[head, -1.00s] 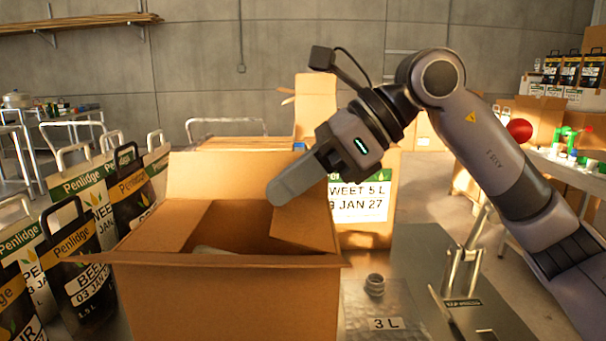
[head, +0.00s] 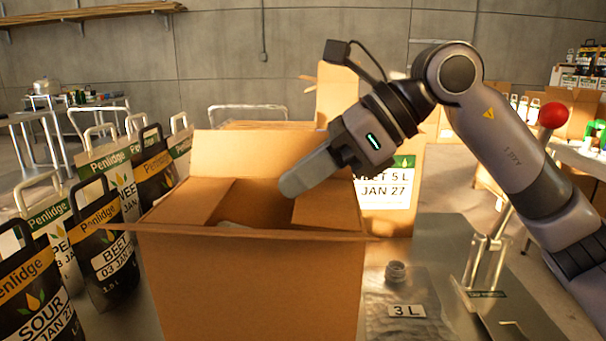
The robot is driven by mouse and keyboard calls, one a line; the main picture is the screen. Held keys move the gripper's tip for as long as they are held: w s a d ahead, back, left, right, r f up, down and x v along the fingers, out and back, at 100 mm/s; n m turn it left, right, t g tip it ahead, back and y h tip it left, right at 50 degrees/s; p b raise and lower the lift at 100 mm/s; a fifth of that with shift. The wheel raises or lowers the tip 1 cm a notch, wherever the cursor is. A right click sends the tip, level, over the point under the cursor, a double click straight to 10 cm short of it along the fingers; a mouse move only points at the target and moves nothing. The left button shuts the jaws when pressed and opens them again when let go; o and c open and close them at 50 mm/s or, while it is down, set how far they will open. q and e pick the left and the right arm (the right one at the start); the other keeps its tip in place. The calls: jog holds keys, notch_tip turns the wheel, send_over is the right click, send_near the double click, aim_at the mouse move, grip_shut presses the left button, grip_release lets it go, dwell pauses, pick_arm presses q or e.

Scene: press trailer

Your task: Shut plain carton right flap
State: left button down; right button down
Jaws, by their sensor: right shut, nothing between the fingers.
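The plain brown carton (head: 250,290) stands upright in front of me with its top open. Its right flap (head: 330,205) leans inward over the opening, tilted. Its left flap (head: 188,203) also leans inward, and its far flap (head: 235,153) stands up at the back. The near flap shows only as a thin edge along the front rim. My right gripper (head: 294,184) is shut and empty, over the opening at the inner edge of the right flap. I cannot tell whether it touches the flap. My left gripper is out of view.
Several labelled bags (head: 103,245) crowd the left side of the carton. A clear 3 L pouch (head: 398,290) with a spout lies to its right, near a metal press stand (head: 485,262). Another carton with a label (head: 388,190) stands behind.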

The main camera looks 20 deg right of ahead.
aim_at(315, 196)
jog(key=shift+d, duration=0.1)
jog(key=shift+s+d, duration=0.25)
jog(key=shift+d, duration=0.25)
jog(key=shift+s+d+r, duration=0.1)
jog(key=shift+d+r, duration=0.05)
notch_tip(315, 196, up, 5)
jog(key=p, duration=0.3)
notch_tip(315, 196, up, 9)
jog(key=shift+p, duration=0.35)
